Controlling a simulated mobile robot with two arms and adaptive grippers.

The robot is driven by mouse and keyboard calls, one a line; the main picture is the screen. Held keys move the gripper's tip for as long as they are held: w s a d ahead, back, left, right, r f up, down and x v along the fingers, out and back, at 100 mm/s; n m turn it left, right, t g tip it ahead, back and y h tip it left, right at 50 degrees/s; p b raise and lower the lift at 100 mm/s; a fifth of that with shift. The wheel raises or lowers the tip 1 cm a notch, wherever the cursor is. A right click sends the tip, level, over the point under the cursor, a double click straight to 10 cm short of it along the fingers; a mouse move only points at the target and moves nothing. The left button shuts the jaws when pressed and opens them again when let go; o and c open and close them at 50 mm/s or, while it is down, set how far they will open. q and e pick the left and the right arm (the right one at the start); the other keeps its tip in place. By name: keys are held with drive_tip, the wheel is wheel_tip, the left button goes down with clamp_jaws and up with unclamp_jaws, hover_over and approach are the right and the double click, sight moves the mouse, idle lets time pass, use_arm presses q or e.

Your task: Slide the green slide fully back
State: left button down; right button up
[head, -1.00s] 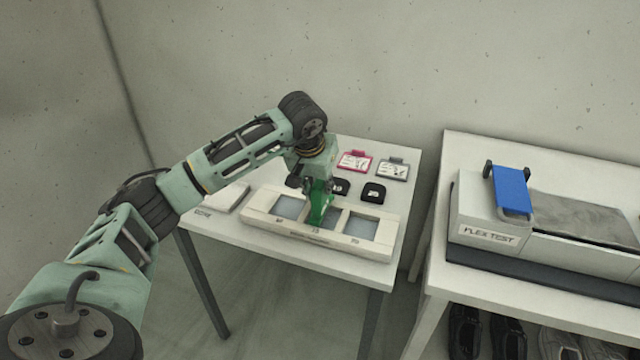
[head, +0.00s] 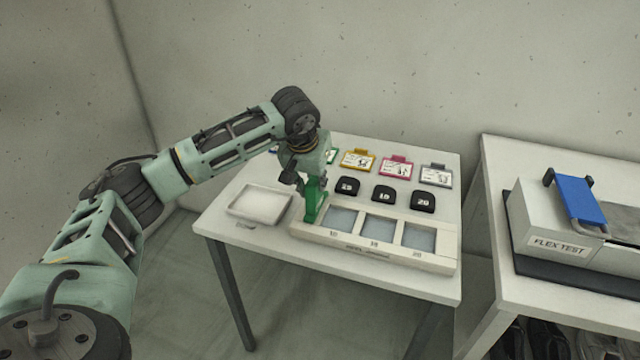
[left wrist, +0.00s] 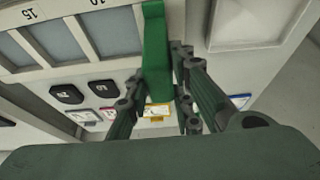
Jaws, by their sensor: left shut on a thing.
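The green slide (head: 314,205) stands upright at the left end of the long cream gauge (head: 400,257), left of its three grey windows. My left gripper (head: 307,183) is shut on the slide's upper part from above. In the left wrist view the green slide (left wrist: 156,50) sits between the fingers of the left gripper (left wrist: 160,88), and the gauge's windows lie to the left of it. The slide's far side and the finger contact are partly hidden. My right gripper is in neither view.
A shallow white tray (head: 260,204) lies just left of the gauge. Three black numbered pads (head: 383,195) and several coloured tags (head: 397,167) lie behind it. A second table at the right carries the flex tester (head: 560,246) with a blue part (head: 580,198).

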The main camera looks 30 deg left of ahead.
use_arm(q)
drive_tip(key=shift+s+a, duration=0.1)
drive_tip(key=shift+a, duration=0.6)
drive_tip(key=shift+a+r, duration=0.1)
drive_tip(key=c, duration=1.8)
unclamp_jaws()
drive_tip(key=shift+c, duration=0.2)
drive_tip(key=o, duration=0.3)
drive_tip(key=shift+s+a, duration=0.1)
drive_tip(key=v, duration=1.2)
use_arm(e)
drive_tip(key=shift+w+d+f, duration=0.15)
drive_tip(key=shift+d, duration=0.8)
